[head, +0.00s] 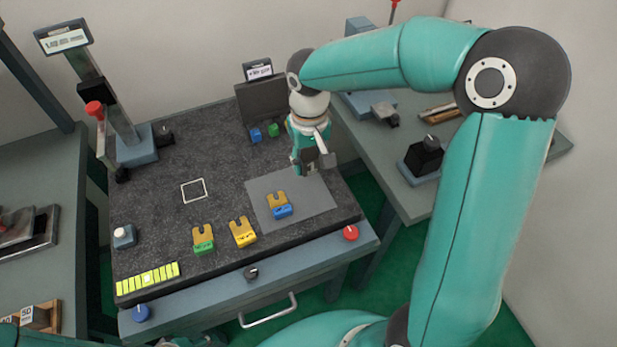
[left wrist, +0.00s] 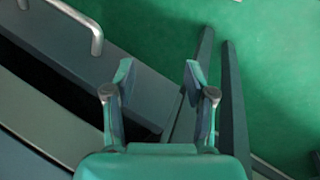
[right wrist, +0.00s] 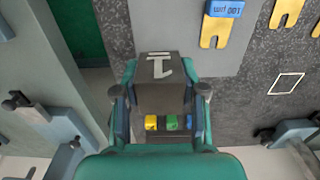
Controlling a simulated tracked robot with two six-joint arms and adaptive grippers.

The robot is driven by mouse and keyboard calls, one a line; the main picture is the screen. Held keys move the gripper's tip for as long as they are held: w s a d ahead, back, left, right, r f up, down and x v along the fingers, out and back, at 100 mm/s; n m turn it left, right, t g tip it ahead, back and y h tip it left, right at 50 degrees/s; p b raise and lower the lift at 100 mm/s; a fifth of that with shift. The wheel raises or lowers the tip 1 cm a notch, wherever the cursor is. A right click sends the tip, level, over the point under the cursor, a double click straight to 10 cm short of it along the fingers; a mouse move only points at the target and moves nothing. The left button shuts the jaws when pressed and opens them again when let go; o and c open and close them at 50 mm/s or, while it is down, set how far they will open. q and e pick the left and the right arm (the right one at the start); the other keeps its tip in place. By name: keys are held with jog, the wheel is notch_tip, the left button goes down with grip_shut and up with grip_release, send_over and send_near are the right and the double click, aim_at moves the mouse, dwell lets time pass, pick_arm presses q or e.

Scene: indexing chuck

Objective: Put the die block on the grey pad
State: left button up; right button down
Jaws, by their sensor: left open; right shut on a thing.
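The die block (right wrist: 160,88) is dark grey with a pale mark on it. My right gripper (right wrist: 160,105) is shut on it, with a finger on each side. In the head view the right gripper (head: 308,168) is at the back edge of the grey pad (head: 312,197), and the block is mostly hidden there. I cannot tell whether the block touches the pad. The pad also shows in the right wrist view (right wrist: 160,28). My left gripper (left wrist: 160,85) is open and empty, with green floor and the bench's front side behind it.
A blue-tabbed yellow fork plate (head: 281,211) lies on the pad. Green-tabbed (head: 203,239) and yellow-tabbed (head: 242,232) plates lie left of it. Small coloured blocks (head: 256,134) stand at the back by a dark panel (head: 262,102). The pad's right part is bare.

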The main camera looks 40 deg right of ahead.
aim_at(309, 155)
jog(key=shift+f, duration=3.6)
jog(key=shift+f, duration=0.1)
jog(key=c, duration=0.7)
grip_release()
jog(key=shift+o, duration=0.2)
notch_tip(309, 155, up, 11)
jog(key=shift+r, duration=0.65)
jog(key=shift+s, duration=0.1)
